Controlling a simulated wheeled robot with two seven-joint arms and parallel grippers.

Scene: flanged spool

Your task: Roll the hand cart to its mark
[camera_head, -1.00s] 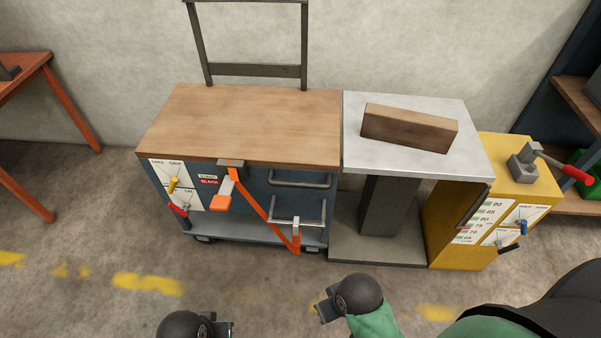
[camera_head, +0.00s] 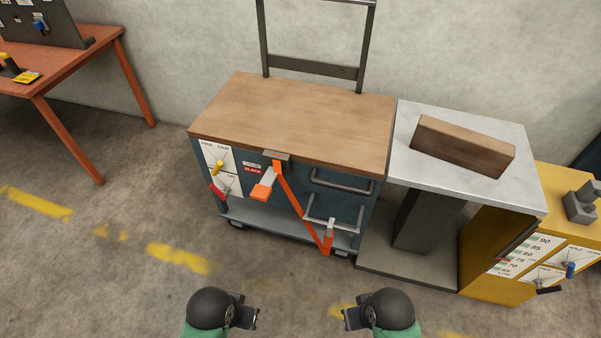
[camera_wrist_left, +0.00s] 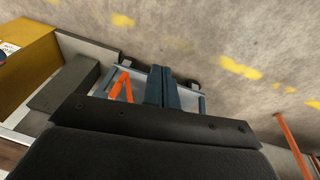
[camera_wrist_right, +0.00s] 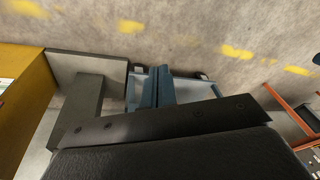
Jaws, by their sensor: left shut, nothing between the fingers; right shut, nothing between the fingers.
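The hand cart (camera_head: 290,120) stands against the wall, with a wooden top, a blue body, small wheels and a dark upright push frame (camera_head: 315,66) at its back. On its front are a panel with a yellow and a red lever (camera_head: 217,178), an orange strap (camera_head: 298,208) with a buckle, and two grey bar handles (camera_head: 340,182). Worn yellow floor marks (camera_head: 177,258) lie to the front left. My left gripper (camera_head: 256,316) and right gripper (camera_head: 347,318) are both shut and empty, in front of the cart and apart from it. In the wrist views the cart is partly hidden.
A pedestal table (camera_head: 405,135) with a wooden block (camera_head: 462,148) stands close at the cart's right. A yellow cabinet (camera_head: 530,245) with levers is farther right. An orange table (camera_head: 95,68) is at the far left. Open floor lies between it and the cart.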

